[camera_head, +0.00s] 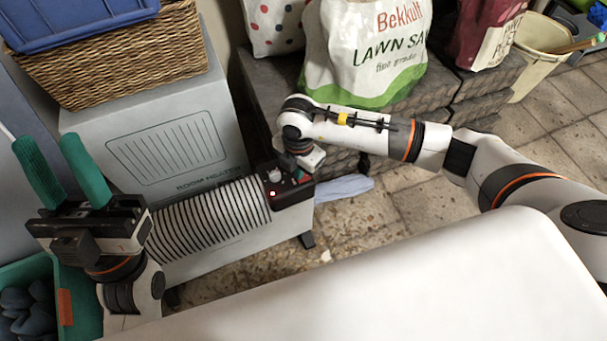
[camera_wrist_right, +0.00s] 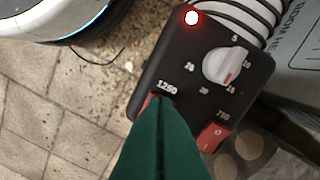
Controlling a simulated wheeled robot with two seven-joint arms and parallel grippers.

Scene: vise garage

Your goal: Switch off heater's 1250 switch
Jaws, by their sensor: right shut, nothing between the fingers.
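The white ribbed heater (camera_head: 215,225) stands on the floor, its black control panel (camera_head: 288,190) at its right end. In the right wrist view the panel shows a white dial (camera_wrist_right: 226,66), a lit red lamp (camera_wrist_right: 192,18) and a red 750 switch (camera_wrist_right: 212,138). The 1250 switch (camera_wrist_right: 146,104) is mostly hidden behind my right gripper (camera_wrist_right: 158,98); only a red edge shows. That gripper is shut and empty, its green fingertips at the switch just below the 1250 label. I cannot tell whether they touch it or how it is set. My left gripper (camera_head: 48,143) is open and empty, left of the heater.
A grey room heater box (camera_head: 160,140) stands behind the heater, with a wicker basket (camera_head: 120,70) on top. A lawn sand bag (camera_head: 365,60) sits on dark stacked blocks behind my right arm. A green crate (camera_head: 70,290) is at lower left. Tiled floor is open to the right.

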